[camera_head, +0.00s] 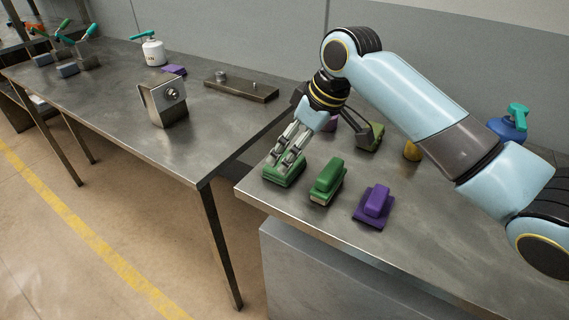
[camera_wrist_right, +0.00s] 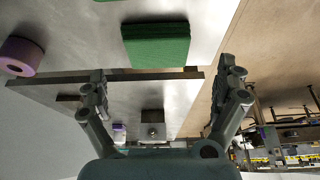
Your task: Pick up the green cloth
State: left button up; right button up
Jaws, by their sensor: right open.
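The green cloth (camera_head: 284,175) lies as a folded, flat pad near the left corner of the near metal table. In the right wrist view the cloth (camera_wrist_right: 156,45) lies beyond and between the spread fingers. My right gripper (camera_head: 279,164) points down over the cloth, its fingers overlapping the cloth in the head view. In the right wrist view the gripper (camera_wrist_right: 164,74) is open, with nothing between its fingers. Whether the fingertips touch the cloth cannot be told. My left gripper is not in view.
A yellow object (camera_head: 412,151) and a blue bottle (camera_head: 508,130) are behind my right arm. A gap separates the far table (camera_head: 110,90). A purple roll (camera_wrist_right: 20,55) shows at left.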

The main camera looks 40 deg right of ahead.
jog(key=shift+w+f, duration=0.1)
jog(key=shift+f, duration=0.25)
jog(key=x, duration=0.5)
jog(key=shift+w+d, duration=0.15)
jog(key=shift+w, duration=0.15)
jog(key=shift+c, duration=1.5)
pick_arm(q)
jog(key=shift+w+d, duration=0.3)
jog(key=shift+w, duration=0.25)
pick_arm(e)
jog(key=c, duration=0.7)
